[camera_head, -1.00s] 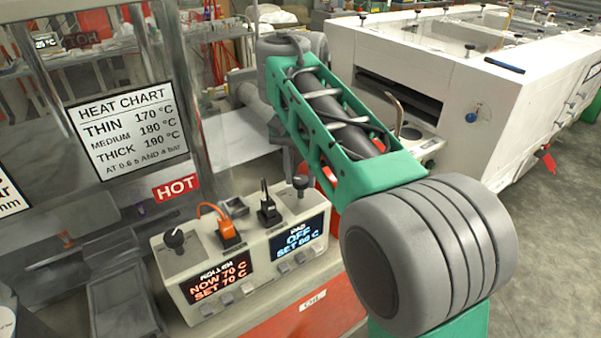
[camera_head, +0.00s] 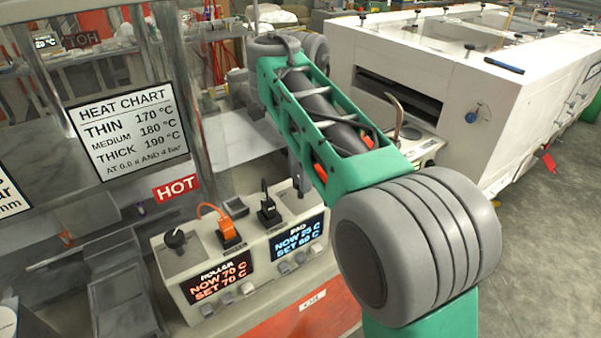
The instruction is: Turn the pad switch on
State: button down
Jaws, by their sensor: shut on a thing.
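The control box (camera_head: 262,262) stands on the bench. The pad display (camera_head: 298,240) is lit blue and reads a NOW temperature, which looks like 25 C, above SET 60 C. My gripper (camera_head: 296,172) shows only as a grey sliver at the pad switch, mostly hidden behind my green arm link. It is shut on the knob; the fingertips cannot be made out.
The roller knob (camera_head: 175,240) and orange roller display (camera_head: 217,280), reading NOW 70 C and SET 70 C, are on the box's left. A HOT sign (camera_head: 176,188) hangs behind. A white machine (camera_head: 440,80) stands at right.

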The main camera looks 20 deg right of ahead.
jog(key=m, duration=0.3)
jog(key=shift+m, duration=2.2)
jog(key=c, duration=1)
grip_release()
notch_tip(320, 180, up, 8)
jog(key=p, duration=0.7)
jog(key=shift+p, duration=0.4)
jog(key=shift+f, duration=0.1)
